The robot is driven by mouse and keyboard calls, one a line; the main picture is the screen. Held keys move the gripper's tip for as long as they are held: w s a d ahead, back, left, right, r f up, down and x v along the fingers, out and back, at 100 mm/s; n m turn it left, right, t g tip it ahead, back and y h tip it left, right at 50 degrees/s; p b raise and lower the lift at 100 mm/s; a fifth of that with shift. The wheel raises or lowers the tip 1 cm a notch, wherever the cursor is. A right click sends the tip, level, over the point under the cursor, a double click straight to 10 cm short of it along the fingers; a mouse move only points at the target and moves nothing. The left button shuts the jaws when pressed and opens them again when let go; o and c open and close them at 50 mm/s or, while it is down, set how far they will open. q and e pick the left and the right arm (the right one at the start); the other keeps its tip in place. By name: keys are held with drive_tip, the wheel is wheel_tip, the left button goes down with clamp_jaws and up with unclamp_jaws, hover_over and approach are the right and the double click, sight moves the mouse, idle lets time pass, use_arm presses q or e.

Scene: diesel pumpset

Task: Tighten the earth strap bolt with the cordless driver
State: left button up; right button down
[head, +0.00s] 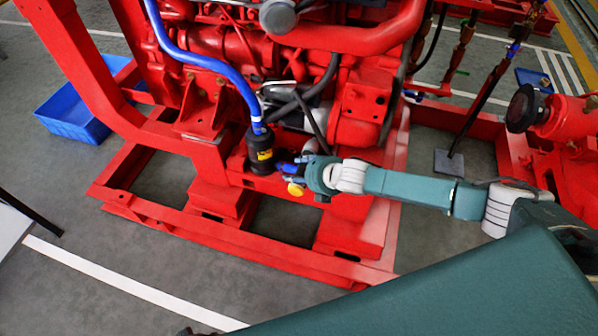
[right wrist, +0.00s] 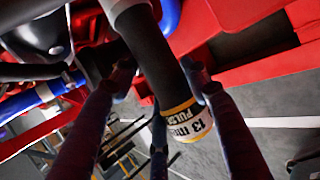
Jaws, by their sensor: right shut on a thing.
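My right gripper (head: 288,169) reaches in from the right to the engine's lower front. It is shut on a black cylindrical tool (head: 261,152) with a yellow label, which looks like the cordless driver. In the right wrist view the tool (right wrist: 150,55) passes between my dark fingers (right wrist: 158,78), and its label reads "13 mm PULSE". It stands roughly upright in the head view, just above the red base frame; I cannot tell if it touches anything. I cannot make out the earth strap bolt. My left gripper is out of view.
The red engine (head: 230,45) stands on a red base frame (head: 225,240) with open bays. A blue hose (head: 205,62) runs down to the tool's top. A blue crate (head: 72,120) sits on the floor at left.

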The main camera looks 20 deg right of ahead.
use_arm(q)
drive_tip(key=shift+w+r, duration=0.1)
use_arm(e)
drive_tip(key=shift+w+r, duration=0.1)
drive_tip(key=shift+r, duration=0.05)
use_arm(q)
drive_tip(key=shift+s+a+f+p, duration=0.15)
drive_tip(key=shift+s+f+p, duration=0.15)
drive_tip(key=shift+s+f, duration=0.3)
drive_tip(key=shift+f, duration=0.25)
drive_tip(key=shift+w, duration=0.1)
use_arm(e)
drive_tip(key=shift+w+d, duration=0.1)
drive_tip(key=shift+w, duration=0.05)
idle(0.4)
drive_tip(key=shift+w+d, duration=0.1)
drive_tip(key=shift+w, duration=0.05)
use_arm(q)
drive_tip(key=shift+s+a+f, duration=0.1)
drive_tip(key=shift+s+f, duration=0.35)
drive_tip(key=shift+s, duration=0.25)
